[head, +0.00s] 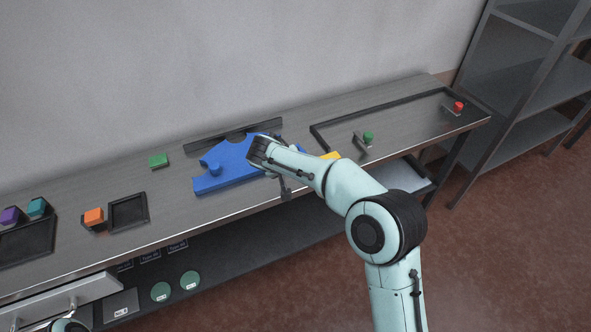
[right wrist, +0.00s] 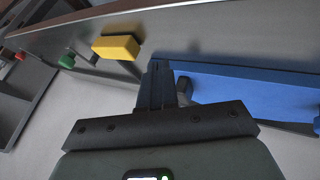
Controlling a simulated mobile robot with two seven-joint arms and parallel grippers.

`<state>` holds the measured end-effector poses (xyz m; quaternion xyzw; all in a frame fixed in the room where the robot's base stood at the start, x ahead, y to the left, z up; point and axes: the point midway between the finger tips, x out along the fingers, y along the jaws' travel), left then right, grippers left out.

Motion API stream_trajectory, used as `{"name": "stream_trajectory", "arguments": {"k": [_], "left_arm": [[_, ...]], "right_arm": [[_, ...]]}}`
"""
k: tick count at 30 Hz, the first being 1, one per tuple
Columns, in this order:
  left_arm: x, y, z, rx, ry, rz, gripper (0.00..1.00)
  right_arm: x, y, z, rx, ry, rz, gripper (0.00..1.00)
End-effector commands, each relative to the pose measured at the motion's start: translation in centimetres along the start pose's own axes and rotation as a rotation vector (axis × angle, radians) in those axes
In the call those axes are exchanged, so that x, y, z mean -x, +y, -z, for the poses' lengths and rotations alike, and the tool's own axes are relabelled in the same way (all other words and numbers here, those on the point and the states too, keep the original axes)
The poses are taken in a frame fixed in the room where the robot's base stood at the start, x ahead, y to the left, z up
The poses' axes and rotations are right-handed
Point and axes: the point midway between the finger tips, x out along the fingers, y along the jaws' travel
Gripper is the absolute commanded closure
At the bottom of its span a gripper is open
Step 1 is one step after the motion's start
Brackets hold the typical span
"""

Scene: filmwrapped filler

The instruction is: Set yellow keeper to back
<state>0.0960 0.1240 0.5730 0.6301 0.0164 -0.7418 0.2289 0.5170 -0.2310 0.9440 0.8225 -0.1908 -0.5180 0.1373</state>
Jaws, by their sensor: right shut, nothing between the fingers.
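The yellow keeper (head: 330,156) is a small block on the bench, partly hidden by my right arm in the head view. In the right wrist view the yellow keeper (right wrist: 116,47) shows whole, left of my fingers and apart from them. My right gripper (right wrist: 158,66) is shut and empty, beside the end of the blue plate (right wrist: 250,88). In the head view the right gripper (head: 286,193) is near the bench's front edge, and my forearm covers part of the blue plate (head: 228,165).
A green knob (head: 368,137) and a red knob (head: 458,106) stand right, by a dark frame (head: 320,130). A green block (head: 158,160), an orange block (head: 94,216) and dark trays (head: 146,207) are left. A dark rail (head: 205,144) lies behind the plate.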

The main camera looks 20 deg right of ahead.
Motion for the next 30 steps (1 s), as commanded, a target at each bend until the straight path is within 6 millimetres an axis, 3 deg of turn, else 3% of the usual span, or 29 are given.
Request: {"name": "stream_trajectory", "arguments": {"k": [3, 9, 30], "left_arm": [[-0.2, 0.0, -0.1, -0.001, -0.001, 0.0, 0.57], [-0.2, -0.1, -0.1, 0.0, -0.001, 0.0, 0.57], [-0.2, -0.1, 0.0, 0.0, -0.001, 0.0, 0.57]], "right_arm": [[2.3, -0.1, 0.0, 0.0, 0.002, 0.001, 1.0], [4.2, -0.1, 0.0, 0.0, 0.001, 0.001, 1.0], [4.5, -0.1, 0.0, 0.001, -0.001, 0.001, 1.0]]}}
